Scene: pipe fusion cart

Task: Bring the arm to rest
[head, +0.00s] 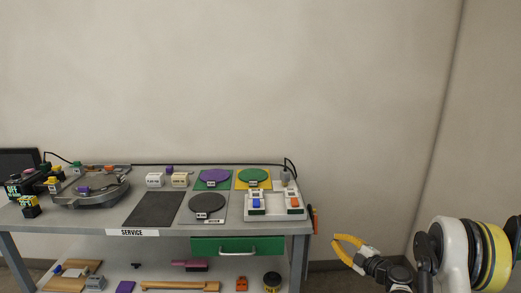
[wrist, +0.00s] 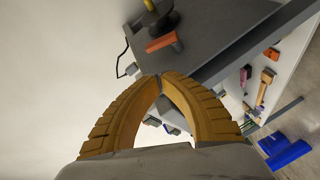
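My gripper (head: 334,241) has curved yellow fingers. It is out to the right of the service cart (head: 165,232), in front of the wall, apart from the cart. In the wrist view the two fingertips (wrist: 160,77) come together with an empty arched gap behind them. Nothing is held. My arm comes in from the lower right of the head view.
The cart top carries a purple disc (head: 213,176), a green disc (head: 252,175), a dark disc (head: 207,202), a white tray (head: 275,214) and a grey machine (head: 90,194). A green drawer (head: 237,247) sits below. Tools lie on the lower shelf.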

